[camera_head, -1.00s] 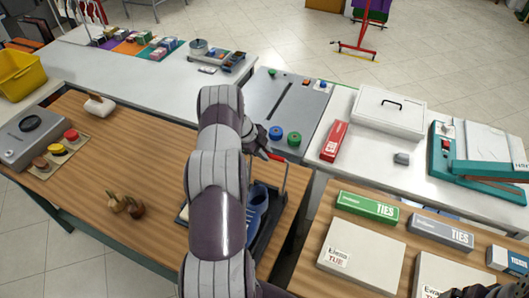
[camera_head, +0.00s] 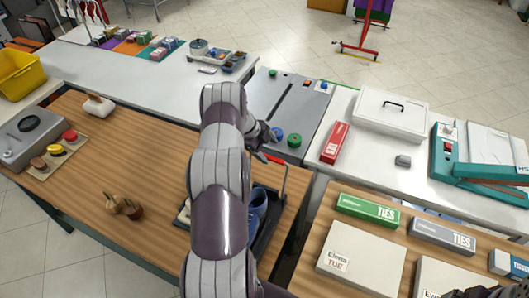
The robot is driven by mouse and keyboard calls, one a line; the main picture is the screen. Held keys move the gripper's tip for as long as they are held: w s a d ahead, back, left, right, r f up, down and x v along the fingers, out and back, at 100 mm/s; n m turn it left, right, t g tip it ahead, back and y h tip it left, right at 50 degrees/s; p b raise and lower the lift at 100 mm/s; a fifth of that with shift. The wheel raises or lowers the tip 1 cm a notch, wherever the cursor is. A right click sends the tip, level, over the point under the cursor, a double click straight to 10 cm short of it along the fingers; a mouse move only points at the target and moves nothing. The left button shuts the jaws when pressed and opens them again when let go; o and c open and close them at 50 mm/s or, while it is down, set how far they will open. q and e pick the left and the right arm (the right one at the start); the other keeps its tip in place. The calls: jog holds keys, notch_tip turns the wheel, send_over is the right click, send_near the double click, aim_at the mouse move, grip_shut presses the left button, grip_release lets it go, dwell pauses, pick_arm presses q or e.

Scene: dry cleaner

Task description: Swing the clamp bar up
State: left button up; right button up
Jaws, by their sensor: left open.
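The clamp bar (camera_head: 284,178) is a thin frame with a red grip (camera_head: 272,158) at its top. It stands at the right edge of the wooden table, over a dark tray (camera_head: 270,222) that holds a blue shoe (camera_head: 258,206). My left arm comes up the middle of the view and hides the left part of the tray and shoe. My left gripper (camera_head: 264,134) is open and empty, just beyond the red grip; whether they touch is unclear. A dark part of my right arm or gripper (camera_head: 490,291) shows at the bottom right; its jaws cannot be made out.
A grey panel with green and blue knobs (camera_head: 294,139) lies just beyond my left gripper. A red box (camera_head: 335,143) and a white lidded case (camera_head: 390,113) stand to the right. Tie boxes (camera_head: 368,208) lie on the right table.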

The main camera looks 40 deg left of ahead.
pick_arm(q)
jog(key=shift+w+f, duration=0.2)
jog(key=shift+c, duration=0.7)
jog(key=shift+o, duration=0.2)
jog(key=shift+w+a, duration=0.1)
jog(key=shift+a, duration=0.05)
jog(key=shift+r, duration=0.1)
jog(key=shift+c, duration=0.2)
jog(key=shift+a+r, duration=0.2)
jog(key=b+v, duration=0.1)
jog(key=v, duration=0.2)
jog(key=b+v, duration=0.1)
jog(key=v, duration=0.3)
jog(key=b+v, duration=0.1)
jog(key=v, duration=0.2)
jog(key=shift+s+d+r+b, duration=0.1)
jog(key=shift+s+b, duration=0.25)
jog(key=shift+s, duration=0.15)
jog(key=shift+c, duration=1.4)
jog(key=shift+s+r, duration=0.25)
jog(key=shift+r, duration=0.2)
